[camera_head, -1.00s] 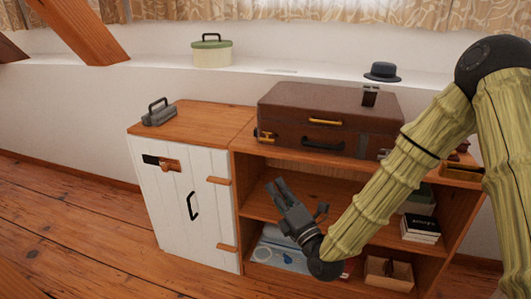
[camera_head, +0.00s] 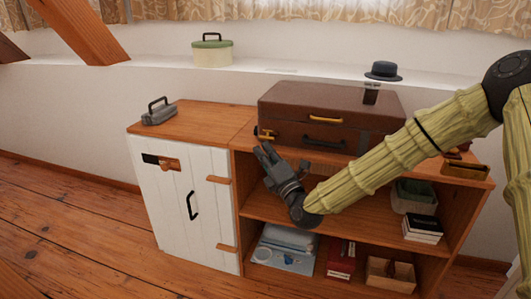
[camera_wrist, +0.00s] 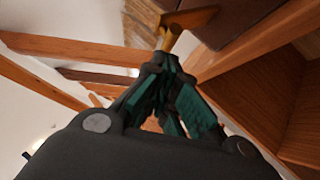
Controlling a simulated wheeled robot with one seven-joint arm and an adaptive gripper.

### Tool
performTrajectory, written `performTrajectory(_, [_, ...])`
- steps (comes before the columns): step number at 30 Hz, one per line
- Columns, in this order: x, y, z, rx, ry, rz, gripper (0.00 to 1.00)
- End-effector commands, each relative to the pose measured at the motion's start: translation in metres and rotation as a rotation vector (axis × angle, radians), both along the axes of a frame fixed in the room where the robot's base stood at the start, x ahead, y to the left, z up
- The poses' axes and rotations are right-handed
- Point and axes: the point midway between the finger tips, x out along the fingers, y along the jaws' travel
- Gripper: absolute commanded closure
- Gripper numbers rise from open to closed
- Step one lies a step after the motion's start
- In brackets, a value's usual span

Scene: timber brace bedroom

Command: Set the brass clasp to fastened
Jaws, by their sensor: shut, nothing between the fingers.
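The brown suitcase (camera_head: 290,104) lies closed-looking on top of the wooden shelf unit. A brass clasp (camera_head: 265,133) sits at its lower left front corner. In the wrist view the brass clasp (camera_wrist: 170,36) shows just past my fingertips, with a flat, wide part above a narrow stem. My gripper (camera_head: 262,150) is just below the clasp, fingers pointing up and left. In the wrist view my gripper (camera_wrist: 160,62) has its fingers drawn together with nothing between them. I cannot tell whether the tips touch the clasp. Whether the clasp is fastened is unclear.
A white cabinet (camera_head: 185,200) with a black handle stands at left, a grey tool (camera_head: 158,115) on its top. The shelf unit's wooden top edge (camera_head: 244,146) is close to my gripper. Books (camera_head: 423,227) and boxes fill the shelves. A hat (camera_head: 383,70) sits on the ledge.

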Motion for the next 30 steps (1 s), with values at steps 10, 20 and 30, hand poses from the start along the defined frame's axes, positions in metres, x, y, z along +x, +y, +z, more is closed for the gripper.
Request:
performTrajectory(10, [0.0038,-0.0019,0.0025,0.001,-0.001,-0.001,1.0])
performTrajectory(20, [0.0034,-0.0029,0.0064,0.003,0.015,-0.002,1.0])
performTrajectory(30, [0.0034,-0.0086,0.0103,0.018,0.057,-0.008,1.0])
